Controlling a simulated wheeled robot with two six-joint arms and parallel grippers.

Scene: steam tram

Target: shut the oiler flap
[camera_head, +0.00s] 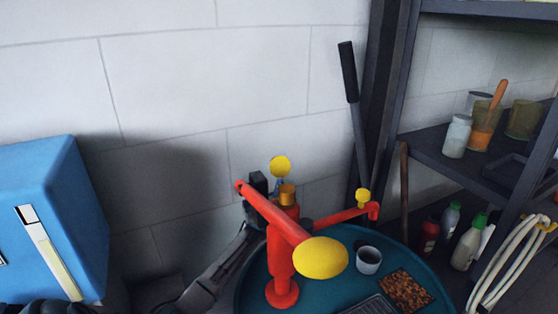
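A red upright fitting (281,250) stands on a round teal table. A brass-coloured cup (287,194) sits at its top. A small yellow disc (280,166) stands up just behind the cup on a short stem; it may be the oiler flap, raised, but I cannot tell for sure. A red lever with a large yellow knob (320,258) crosses in front. My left gripper (259,184) is a dark shape close behind and left of the cup, partly hidden by the red lever. Its fingertips cannot be made out. My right gripper is not in view.
The teal table (250,292) also holds a grey cup (368,260) and a tray of brown bits (405,290). A thinner red arm with a small yellow knob (362,198) reaches right. A blue box (55,215) stands left; shelves (450,165) with jars stand right.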

